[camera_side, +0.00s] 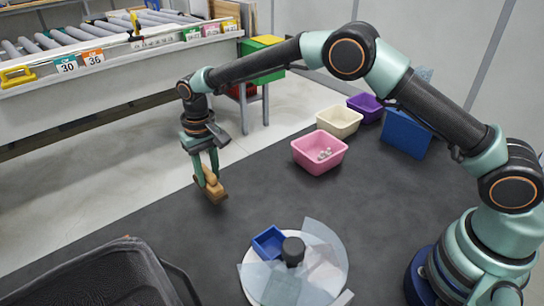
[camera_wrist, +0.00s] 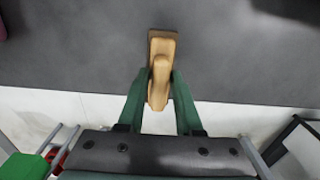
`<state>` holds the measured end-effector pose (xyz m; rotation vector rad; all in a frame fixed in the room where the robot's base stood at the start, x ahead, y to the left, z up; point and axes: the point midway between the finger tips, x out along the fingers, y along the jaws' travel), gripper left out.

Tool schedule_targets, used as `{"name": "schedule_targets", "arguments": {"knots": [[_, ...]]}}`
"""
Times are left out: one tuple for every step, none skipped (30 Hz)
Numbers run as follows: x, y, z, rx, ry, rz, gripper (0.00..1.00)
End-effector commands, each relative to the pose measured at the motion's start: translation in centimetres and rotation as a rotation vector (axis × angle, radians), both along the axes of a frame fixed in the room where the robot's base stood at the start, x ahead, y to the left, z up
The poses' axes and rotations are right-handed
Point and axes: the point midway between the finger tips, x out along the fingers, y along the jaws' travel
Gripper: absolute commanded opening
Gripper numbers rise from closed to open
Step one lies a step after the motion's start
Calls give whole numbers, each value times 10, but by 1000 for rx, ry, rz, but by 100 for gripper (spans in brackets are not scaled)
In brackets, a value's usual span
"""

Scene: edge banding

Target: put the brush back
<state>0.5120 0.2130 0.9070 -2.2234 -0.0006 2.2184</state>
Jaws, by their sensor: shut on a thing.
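My gripper (camera_side: 206,160) is shut on a tan wooden brush (camera_side: 213,190) near the left edge of the dark table. In the wrist view the green fingers of my gripper (camera_wrist: 159,82) press on both sides of the brush (camera_wrist: 163,45), on its raised handle. The brush's wider flat base lies at the far end in that view. Its bristles do not show clearly. I cannot tell whether the brush touches the table or hangs just above it.
A pink bin (camera_side: 319,152) with small pale pieces, a cream bin (camera_side: 339,121), a purple bin (camera_side: 366,107) and a blue bin (camera_side: 405,133) stand behind. A round white plate (camera_side: 335,283) with a small blue tray (camera_side: 269,241) is in front. A black crate (camera_side: 95,278) is lower left.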

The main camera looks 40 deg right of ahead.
Motion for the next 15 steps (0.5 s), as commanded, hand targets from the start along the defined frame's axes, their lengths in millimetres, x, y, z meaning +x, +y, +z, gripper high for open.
{"name": "schedule_targets", "arguments": {"knots": [[-1,0,-9,-1,3,0,0],[-1,0,-14,-2,4,0,0],[0,0,-19,-1,3,0,0],[0,0,-22,-1,2,0,0],[0,0,-25,-1,2,0,0],[0,0,-27,-1,1,0,0],[0,0,-27,0,0,0,0],[0,0,-27,0,0,0,0],[0,0,-26,0,-1,0,0],[0,0,-26,0,0,0,0],[0,0,-26,0,0,0,0],[0,0,-26,0,0,0,0],[0,0,-26,0,0,0,0],[0,0,-27,0,0,0,0],[0,0,-28,0,0,0,0]]}}
